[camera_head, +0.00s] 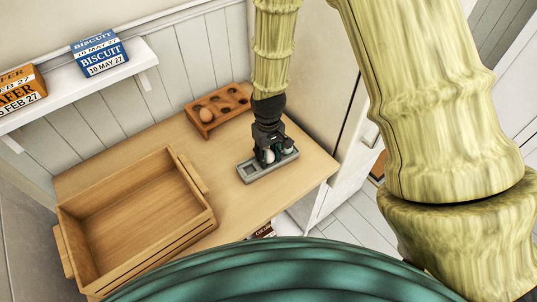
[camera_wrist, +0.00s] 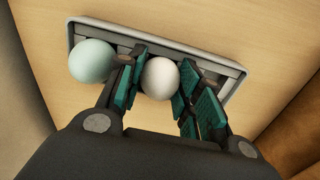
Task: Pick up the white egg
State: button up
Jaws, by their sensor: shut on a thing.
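The white egg (camera_wrist: 160,78) is between the green-padded fingers of my gripper (camera_wrist: 160,92) in the wrist view, and the fingers are shut on it. It sits at or just above the grey tray (camera_wrist: 230,70); I cannot tell whether it touches the tray. A pale blue-green egg (camera_wrist: 91,61) lies at the left end of the tray, right beside my left finger. In the head view my gripper (camera_head: 275,154) points down over the grey tray (camera_head: 264,173) on the wooden table, and hides much of both eggs.
A large, empty-looking wooden crate (camera_head: 135,220) fills the left of the table (camera_head: 150,139). A white shelf (camera_head: 60,92) holds a blue biscuit box (camera_head: 98,53) and an orange wafer box (camera_head: 18,90).

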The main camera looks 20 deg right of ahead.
aim_at(269, 152)
jog(key=shift+r, duration=0.15)
jog(key=shift+r+b, duration=0.55)
jog(key=shift+r, duration=0.7)
jog(key=shift+s+r, duration=0.2)
jog(key=shift+r, duration=0.1)
jog(key=s+b, duration=0.1)
jog(key=s, duration=0.3)
jog(key=s+d+b, duration=0.1)
jog(key=s, duration=0.3)
jog(key=s+r+b, duration=0.1)
jog(key=s, duration=0.3)
jog(key=shift+s+d+r, duration=0.1)
jog(key=shift+s+d, duration=0.2)
jog(key=shift+s, duration=0.05)
jog(key=shift+s+r+p, duration=0.15)
jog(key=shift+r+p, duration=0.1)
jog(key=shift+p, duration=0.55)
jog(key=shift+p, duration=0.3)
jog(key=p, duration=0.4)
jog(key=shift+s+d+r, duration=0.1)
jog(key=shift+s+r, duration=0.1)
jog(key=shift+s, duration=0.05)
jog(key=shift+s+p, duration=0.2)
jog(key=shift+p, duration=0.9)
